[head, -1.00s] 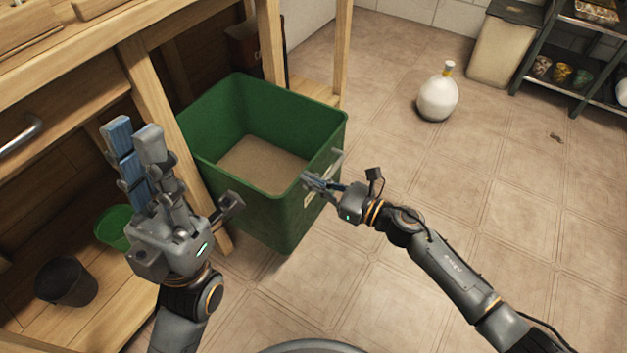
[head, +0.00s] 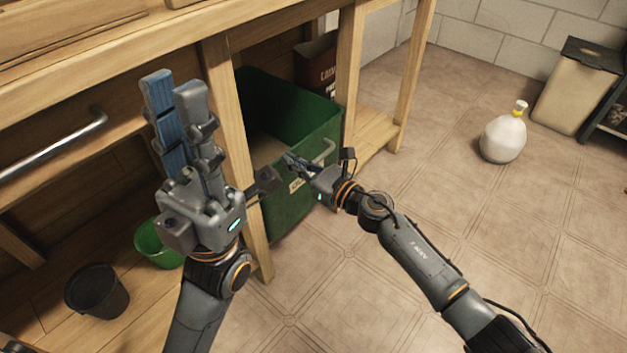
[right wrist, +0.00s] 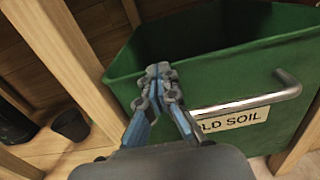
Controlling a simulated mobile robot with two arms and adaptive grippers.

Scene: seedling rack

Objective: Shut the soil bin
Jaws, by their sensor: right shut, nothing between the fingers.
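The soil bin (head: 283,209) is a deep green box with brown soil in it. It is partly inside the opening under the wooden bench, and its front part still sticks out. Its front has a grey bar handle (right wrist: 245,105) and a white label (right wrist: 233,121) reading "LD SOIL", partly covered. My right gripper (head: 290,160) is shut and empty. Its fingertips are at the bin's front rim, left of the handle in the right wrist view (right wrist: 158,72); I cannot tell if they touch. My left gripper (head: 174,82) points up in front of the bench, open and empty.
A wooden bench post (head: 226,120) stands just left of the bin. The tiled floor between is clear.

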